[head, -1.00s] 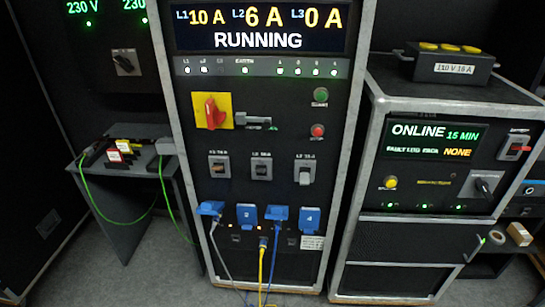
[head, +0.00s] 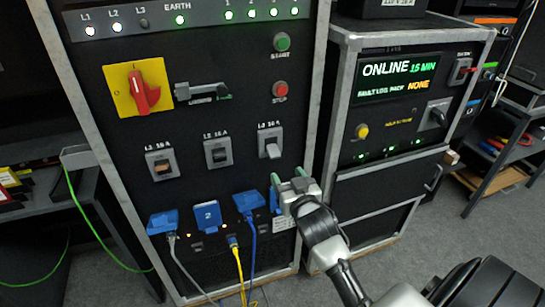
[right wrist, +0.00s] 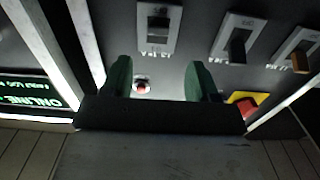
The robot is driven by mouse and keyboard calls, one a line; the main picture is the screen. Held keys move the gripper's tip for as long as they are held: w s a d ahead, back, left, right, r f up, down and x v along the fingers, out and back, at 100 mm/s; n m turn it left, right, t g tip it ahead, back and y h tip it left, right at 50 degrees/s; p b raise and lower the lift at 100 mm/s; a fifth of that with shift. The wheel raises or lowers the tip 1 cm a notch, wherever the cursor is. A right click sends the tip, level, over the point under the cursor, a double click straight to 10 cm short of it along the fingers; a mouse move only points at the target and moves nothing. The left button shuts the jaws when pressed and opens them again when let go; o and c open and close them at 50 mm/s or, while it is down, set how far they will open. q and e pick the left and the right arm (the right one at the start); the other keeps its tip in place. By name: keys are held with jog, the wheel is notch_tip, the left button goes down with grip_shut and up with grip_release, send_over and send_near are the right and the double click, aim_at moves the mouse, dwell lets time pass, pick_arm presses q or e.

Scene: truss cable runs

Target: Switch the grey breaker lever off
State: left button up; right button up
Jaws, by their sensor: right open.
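The grey breaker lever (head: 271,149) is on the L3 breaker, the rightmost of three in a row on the tall cabinet's front. It points downward. In the right wrist view, the view is turned over and the L3 breaker (right wrist: 159,27) is at the top, beyond the fingers. My right gripper (head: 288,176) is open and empty, with green fingers, just below and right of this breaker and apart from the lever. Its fingers also frame the foreground in the right wrist view (right wrist: 160,82). My left gripper is not in view.
The L2 breaker (head: 218,151) and L1 breaker (head: 161,164) are to the left. Blue sockets with cables (head: 207,215) sit below. A red rotary switch (head: 140,91), green start button (head: 281,42) and red stop button (head: 280,89) are above. Another cabinet (head: 385,195) stands right.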

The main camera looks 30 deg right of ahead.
aim_at(276, 156)
jog(key=x, duration=0.9)
jog(key=shift+w+d+r, duration=0.1)
jog(key=shift+d, duration=0.05)
jog(key=shift+w+d, duration=0.1)
jog(key=shift+w, duration=0.5)
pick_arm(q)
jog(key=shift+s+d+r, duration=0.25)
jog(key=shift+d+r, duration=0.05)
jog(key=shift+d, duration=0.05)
